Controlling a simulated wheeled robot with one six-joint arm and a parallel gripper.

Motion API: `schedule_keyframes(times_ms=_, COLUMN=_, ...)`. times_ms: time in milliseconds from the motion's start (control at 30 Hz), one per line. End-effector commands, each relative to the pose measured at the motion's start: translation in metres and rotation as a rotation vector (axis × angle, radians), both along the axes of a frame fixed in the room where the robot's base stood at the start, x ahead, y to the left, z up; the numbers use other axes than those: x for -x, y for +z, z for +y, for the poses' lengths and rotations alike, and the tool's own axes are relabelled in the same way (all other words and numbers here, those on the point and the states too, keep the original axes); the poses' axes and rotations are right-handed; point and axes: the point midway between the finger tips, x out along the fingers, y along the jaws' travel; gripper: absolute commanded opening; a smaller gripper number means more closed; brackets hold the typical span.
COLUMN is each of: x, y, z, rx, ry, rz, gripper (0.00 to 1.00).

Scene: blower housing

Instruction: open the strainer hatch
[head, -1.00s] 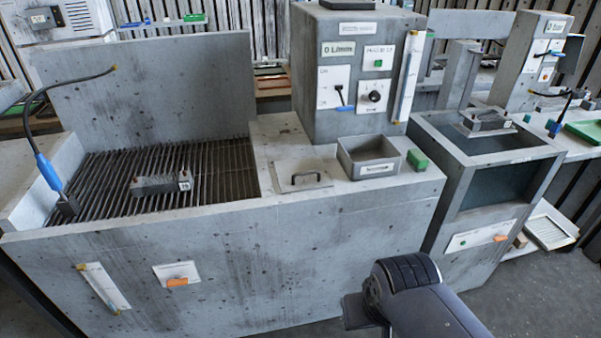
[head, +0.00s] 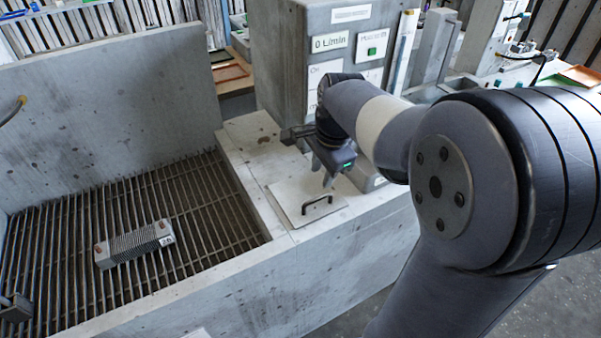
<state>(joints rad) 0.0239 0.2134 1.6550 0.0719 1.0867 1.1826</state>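The strainer hatch (head: 290,196) is a pale, flat square plate set in the concrete top to the right of the grate. It lies flat and looks closed. Its dark bar handle (head: 317,204) stands up near the front right of the plate. My gripper (head: 325,178) points down above the back right part of the hatch, close to the handle but apparently apart from it. Its grey fingers are small and partly overlap in this view, so their gap is unclear. I see nothing held in them.
A grate (head: 200,215) with a finned metal block (head: 134,244) on it lies to the left. The control housing (head: 280,70), with a 0 L/min display (head: 330,42), stands behind my gripper. My arm covers much of the right side, including most of the small bin.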

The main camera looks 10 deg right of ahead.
Motion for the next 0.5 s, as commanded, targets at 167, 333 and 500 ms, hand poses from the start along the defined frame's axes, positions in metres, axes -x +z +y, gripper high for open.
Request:
schedule_keyframes(times_ms=167, x=-0.006, y=-0.011, z=0.0, rx=-0.007, ry=-0.026, rz=0.007, gripper=0.33)
schedule_keyframes(times_ms=333, x=-0.01, y=-0.041, z=0.002, rx=-0.007, ry=-0.024, rz=0.011, gripper=0.33)
schedule_keyframes(times_ms=500, x=-0.016, y=-0.073, z=0.004, rx=-0.006, ry=-0.023, rz=0.009, gripper=0.33)
